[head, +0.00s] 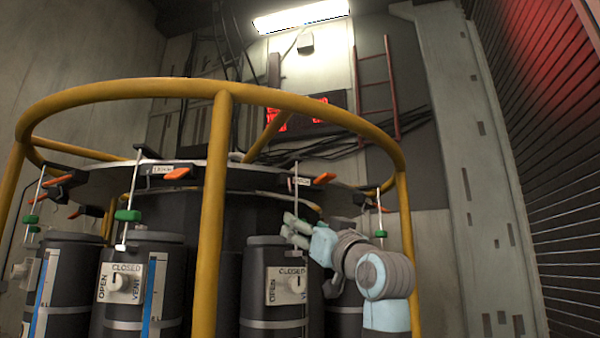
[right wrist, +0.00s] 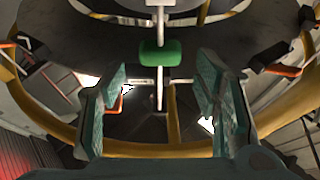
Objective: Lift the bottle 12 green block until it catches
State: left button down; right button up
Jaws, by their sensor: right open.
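A green block (right wrist: 160,53) sits on a thin pale upright rod (right wrist: 160,95) in the right wrist view. My right gripper (right wrist: 162,84) is open, its two fingers on either side of the rod's line, with the block just beyond the gap near the tips. I cannot tell if the block is between the fingers. In the head view my right gripper (head: 291,227) reaches in from the right, above a dark bottle (head: 262,255) with a white valve plate (head: 286,286). The gripper largely hides the block there. No bottle number is readable. My left gripper is not in view.
A yellow tubular cage (head: 214,200) rings the rack, with a post left of my right gripper. Other green blocks (head: 127,215) hang on rods beside the round plate. Orange levers (head: 324,178) stick out at its rim. More bottles (head: 150,250) stand to the left.

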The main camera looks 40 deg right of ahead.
jog(key=shift+p+x, duration=1.6)
jog(key=shift+x, duration=0.35)
grip_shut()
jog(key=shift+r+p, duration=2.3)
jog(key=shift+r, duration=2.3)
grip_release()
jog(key=shift+f, duration=0.1)
